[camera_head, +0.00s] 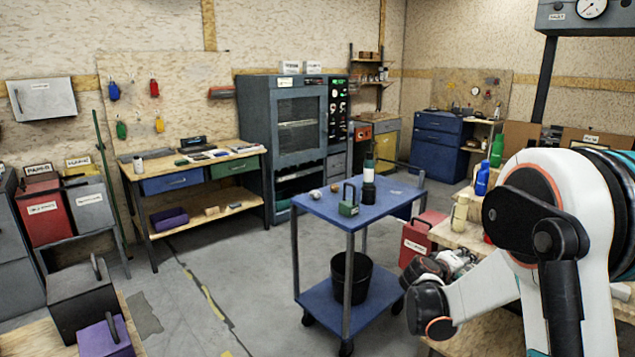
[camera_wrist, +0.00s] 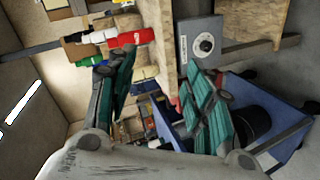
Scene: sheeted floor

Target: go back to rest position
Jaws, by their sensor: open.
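My gripper (camera_wrist: 158,92) shows in the wrist view with its two teal-padded fingers spread apart and nothing between them. The wrist view is turned on its side. In the head view my white and black arm (camera_head: 565,215) is bent at the right, in front of a wooden bench. I cannot clearly make out the fingers there. Past the fingers, the wrist view shows a grey box with a round dial (camera_wrist: 204,45), the blue cart (camera_wrist: 285,128) and red, green and white items on wood.
A blue cart (camera_head: 330,212) with a black bucket (camera_head: 351,278) stands left of my arm. A red box (camera_head: 418,238) sits behind it. Bottles, including a blue one (camera_head: 482,178), stand on the bench near my arm. Open floor lies left of the cart.

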